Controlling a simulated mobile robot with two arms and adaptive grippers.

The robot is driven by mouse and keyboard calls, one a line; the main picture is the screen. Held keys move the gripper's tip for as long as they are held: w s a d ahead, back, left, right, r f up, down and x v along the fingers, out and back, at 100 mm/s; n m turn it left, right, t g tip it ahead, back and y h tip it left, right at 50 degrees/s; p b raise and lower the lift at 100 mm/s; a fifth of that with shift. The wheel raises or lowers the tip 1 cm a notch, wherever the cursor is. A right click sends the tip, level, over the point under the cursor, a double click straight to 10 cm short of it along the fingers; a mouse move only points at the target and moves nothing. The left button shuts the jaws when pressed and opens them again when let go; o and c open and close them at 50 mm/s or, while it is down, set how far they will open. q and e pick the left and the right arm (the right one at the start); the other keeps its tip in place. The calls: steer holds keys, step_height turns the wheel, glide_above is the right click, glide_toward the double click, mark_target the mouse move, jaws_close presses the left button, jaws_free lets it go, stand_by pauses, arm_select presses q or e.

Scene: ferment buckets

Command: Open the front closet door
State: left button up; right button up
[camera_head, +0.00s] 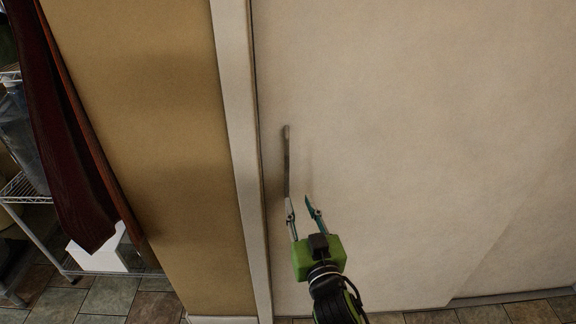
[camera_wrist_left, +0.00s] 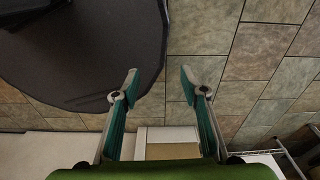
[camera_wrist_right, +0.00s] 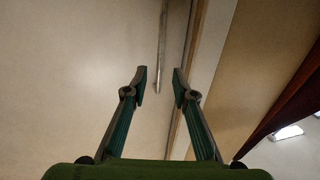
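The closet door (camera_head: 420,130) is a large pale panel and stands shut against its white frame (camera_head: 238,130). Its handle (camera_head: 286,160) is a thin vertical grey bar near the door's left edge. My right gripper (camera_head: 301,202) is open at the handle's lower end, with one finger overlapping the bar in the head view. In the right wrist view the handle (camera_wrist_right: 162,45) runs down between and beyond the open fingertips (camera_wrist_right: 159,74). I cannot tell whether they touch it. My left gripper (camera_wrist_left: 158,76) is open and empty above the floor, outside the head view.
A tan wall (camera_head: 140,120) lies left of the frame. Beyond it are a dark red hanging panel (camera_head: 75,150), a wire shelf (camera_head: 25,188) and a white box (camera_head: 98,254).

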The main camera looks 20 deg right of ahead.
mark_target(287, 172)
steer(key=w+p, duration=0.1)
steer(key=w, duration=0.7)
steer(key=w+d+p, duration=0.1)
steer(key=w, duration=0.3)
steer(key=shift+w+r+p, duration=0.15)
steer(key=shift+w+p, duration=0.15)
steer(key=shift+w, duration=0.7)
arm_select(q)
steer(key=r, duration=0.1)
steer(key=w+a+r, duration=0.1)
steer(key=shift+w+r, duration=0.15)
steer(key=shift+r, duration=0.25)
arm_select(e)
jaws_close()
